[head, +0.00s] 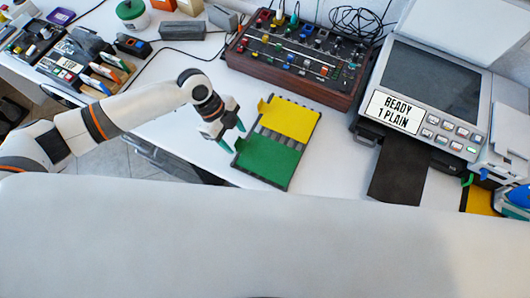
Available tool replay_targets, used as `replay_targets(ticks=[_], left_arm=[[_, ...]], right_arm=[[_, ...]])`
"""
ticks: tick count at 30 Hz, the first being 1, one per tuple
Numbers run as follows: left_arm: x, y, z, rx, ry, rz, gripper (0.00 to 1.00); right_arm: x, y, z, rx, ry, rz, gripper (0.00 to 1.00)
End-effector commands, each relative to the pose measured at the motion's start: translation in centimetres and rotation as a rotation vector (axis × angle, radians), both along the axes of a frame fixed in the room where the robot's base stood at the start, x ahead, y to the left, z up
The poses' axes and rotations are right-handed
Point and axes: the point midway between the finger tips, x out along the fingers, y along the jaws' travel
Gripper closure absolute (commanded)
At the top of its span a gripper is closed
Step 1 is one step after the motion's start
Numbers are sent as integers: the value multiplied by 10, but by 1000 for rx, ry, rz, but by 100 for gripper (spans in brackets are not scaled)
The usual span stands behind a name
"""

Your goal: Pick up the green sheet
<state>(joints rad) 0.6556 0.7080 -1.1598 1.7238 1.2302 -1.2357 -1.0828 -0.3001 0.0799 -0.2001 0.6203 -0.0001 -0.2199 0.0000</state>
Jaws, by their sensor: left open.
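The green sheet (267,160) lies flat in the near half of a dark shallow tray (264,184) on the white table. A yellow sheet (289,117) lies in the far half of the same tray. My left gripper (232,138) comes in from the left, with its green-tipped fingers pointing down at the left edge of the tray, beside the green sheet. It is open with nothing between its fingers. Whether its fingertips touch the tray I cannot tell. My right gripper is not in view.
A mixer-like box with coloured knobs (300,59) stands behind the tray. A grey machine labelled "READY 1 PLAIN" (428,90) stands to the right, with a dark sheet (398,174) before it. Boxes and tools (80,58) crowd the far left. White table shows between tray and machine.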

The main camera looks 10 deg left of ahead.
Motion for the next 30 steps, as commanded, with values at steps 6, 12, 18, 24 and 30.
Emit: replay_targets(ticks=[6,12,18,24,30], left_arm=[[-2,-4,-11,0,0,0,42],[-2,-4,-11,0,0,0,52],[-2,-4,-11,0,0,0,84],[-1,-4,-10,0,0,0,90],[-1,-4,-7,0,-2,-1,90]], right_arm=[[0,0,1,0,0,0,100],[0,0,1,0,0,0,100],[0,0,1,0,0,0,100],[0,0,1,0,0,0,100],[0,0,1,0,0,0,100]])
